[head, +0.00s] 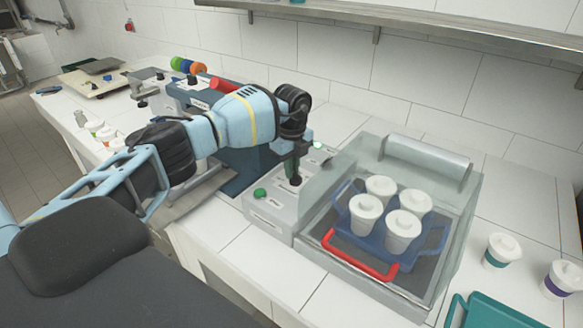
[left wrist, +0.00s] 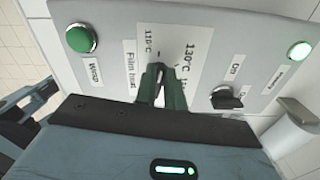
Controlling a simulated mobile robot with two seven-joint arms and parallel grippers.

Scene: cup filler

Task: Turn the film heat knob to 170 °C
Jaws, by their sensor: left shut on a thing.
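The film heat knob (left wrist: 158,72) is a small dark knob on the grey control panel (left wrist: 250,20). My left gripper (left wrist: 162,88) is shut on it, one green finger on each side. In the head view my left gripper (head: 295,172) reaches down onto the panel (head: 268,212) from above. The scale beside the knob shows 110 °C and 130 °C; the other marks are hidden or too small. The knob's pointer direction cannot be made out. My right gripper is not in view.
A green Wrap button (left wrist: 80,38), a black On switch (left wrist: 226,97) and a lit green lamp (left wrist: 299,51) share the panel. To the right, a clear-walled tray box (head: 450,235) with a red handle (head: 360,262) holds several lidded white cups.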

